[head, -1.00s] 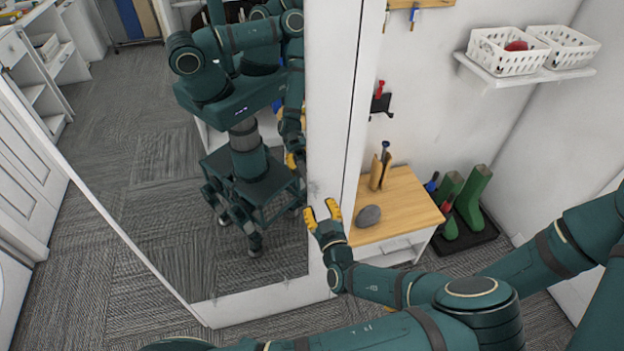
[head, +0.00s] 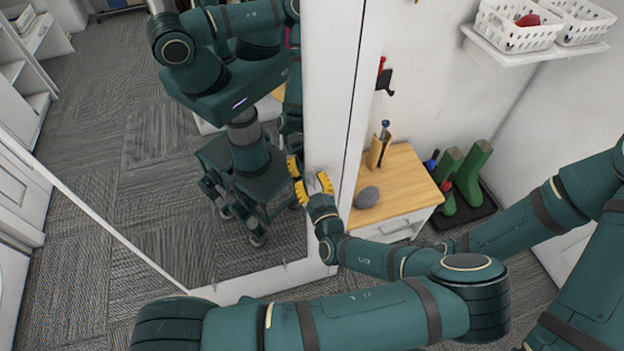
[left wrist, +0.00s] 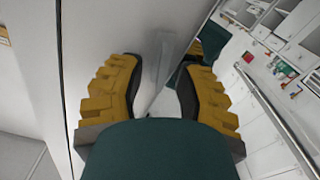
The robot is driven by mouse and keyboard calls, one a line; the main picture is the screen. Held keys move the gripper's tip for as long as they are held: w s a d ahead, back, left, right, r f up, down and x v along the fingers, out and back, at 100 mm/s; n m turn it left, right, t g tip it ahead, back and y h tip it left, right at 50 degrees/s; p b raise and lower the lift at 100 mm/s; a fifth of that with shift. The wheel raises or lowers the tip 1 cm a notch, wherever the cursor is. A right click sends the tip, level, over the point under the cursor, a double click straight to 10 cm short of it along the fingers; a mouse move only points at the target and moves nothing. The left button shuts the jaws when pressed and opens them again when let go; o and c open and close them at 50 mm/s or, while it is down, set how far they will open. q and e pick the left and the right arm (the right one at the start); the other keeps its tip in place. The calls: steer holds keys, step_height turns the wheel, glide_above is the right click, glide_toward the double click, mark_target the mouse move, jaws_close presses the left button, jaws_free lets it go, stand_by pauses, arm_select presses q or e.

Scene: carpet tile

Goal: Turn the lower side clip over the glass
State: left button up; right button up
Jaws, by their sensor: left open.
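The tall mirror glass (head: 150,200) fills the left of the head view, set in a white frame (head: 338,90). My left gripper (head: 313,187) is at the lower right side of the glass, its yellow fingers open. In the left wrist view the open fingers (left wrist: 155,95) stand on either side of a pale, see-through side clip (left wrist: 165,52). The clip lies between the fingers, near the edge of frame and glass. I cannot tell whether a finger touches it. In the head view the fingers mostly hide the clip. My right gripper is out of view.
A wooden-topped cabinet (head: 405,185) with a grey stone (head: 367,197) stands right of the frame, close to my left forearm. Green boots (head: 470,175) stand on a dark tray behind. A wall shelf (head: 535,55) holds white baskets. The glass reflects my body.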

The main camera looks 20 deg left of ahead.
arm_select(q)
jaws_close()
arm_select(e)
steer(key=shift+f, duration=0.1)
